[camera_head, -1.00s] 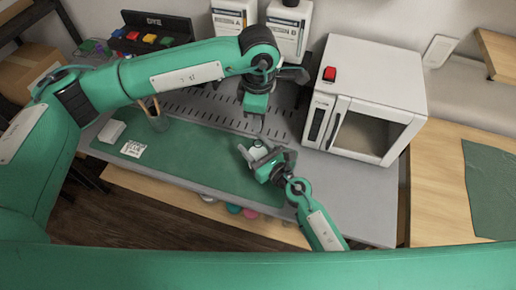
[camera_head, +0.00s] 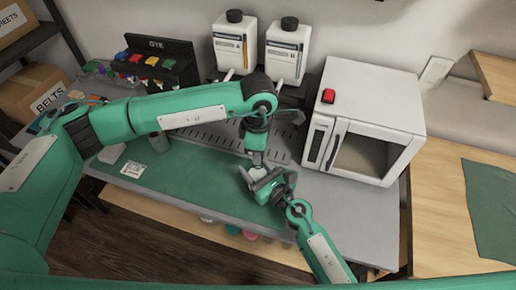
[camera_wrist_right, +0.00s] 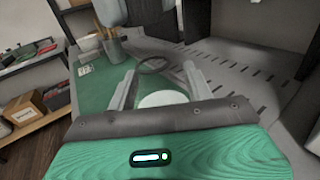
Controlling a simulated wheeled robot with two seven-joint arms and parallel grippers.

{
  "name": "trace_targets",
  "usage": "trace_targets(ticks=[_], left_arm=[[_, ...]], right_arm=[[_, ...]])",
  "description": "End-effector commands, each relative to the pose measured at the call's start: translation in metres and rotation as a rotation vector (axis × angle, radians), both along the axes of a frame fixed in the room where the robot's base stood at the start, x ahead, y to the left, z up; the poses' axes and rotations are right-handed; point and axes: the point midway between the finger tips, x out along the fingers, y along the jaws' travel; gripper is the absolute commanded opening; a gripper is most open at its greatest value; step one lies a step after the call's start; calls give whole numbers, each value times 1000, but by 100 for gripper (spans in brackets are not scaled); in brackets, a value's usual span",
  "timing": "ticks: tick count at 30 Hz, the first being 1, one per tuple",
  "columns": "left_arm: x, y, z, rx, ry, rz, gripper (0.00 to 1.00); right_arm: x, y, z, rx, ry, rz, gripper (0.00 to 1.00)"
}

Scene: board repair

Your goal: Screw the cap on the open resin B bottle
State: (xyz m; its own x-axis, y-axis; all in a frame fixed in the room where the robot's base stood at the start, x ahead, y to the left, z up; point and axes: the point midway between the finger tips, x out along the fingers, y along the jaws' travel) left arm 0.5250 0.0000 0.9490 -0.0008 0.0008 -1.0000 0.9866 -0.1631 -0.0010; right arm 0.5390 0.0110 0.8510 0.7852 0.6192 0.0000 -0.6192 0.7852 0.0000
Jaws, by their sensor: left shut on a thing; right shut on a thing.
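My right gripper (camera_head: 254,178) is shut on a small whitish thing (camera_head: 245,172) above the green mat. The right wrist view shows a white round thing (camera_wrist_right: 163,98) between its fingers, with a thin dark ring just beyond. I cannot tell whether this is the resin B bottle. My left gripper (camera_head: 257,164) is shut, pointing down just above the right gripper. What it holds is hidden, and I cannot make out the cap. Two larger white bottles stand at the back, a left one (camera_head: 228,52) and a right one (camera_head: 286,55). Both have black caps on.
A white oven-like box (camera_head: 385,110) stands close on the right. A dark rack with coloured pieces (camera_head: 158,62) stands at the back left. A grey cylinder (camera_head: 158,142) and a white label card (camera_head: 133,169) are on the left. The green mat (camera_head: 190,180) is clear in the middle.

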Motion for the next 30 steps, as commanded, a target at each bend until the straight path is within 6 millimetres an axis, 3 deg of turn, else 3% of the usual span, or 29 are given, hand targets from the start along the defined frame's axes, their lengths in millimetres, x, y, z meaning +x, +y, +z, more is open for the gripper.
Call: trace_targets(ticks=[6, 30], left_arm=[[0, 0, -12, -1, 0, 0, 4], [0, 0, -18, 0, 0, 0, 4]], right_arm=[[0, 0, 0, 0, 0, 0, 11], [0, 0, 0, 0, 0, 0, 11]])
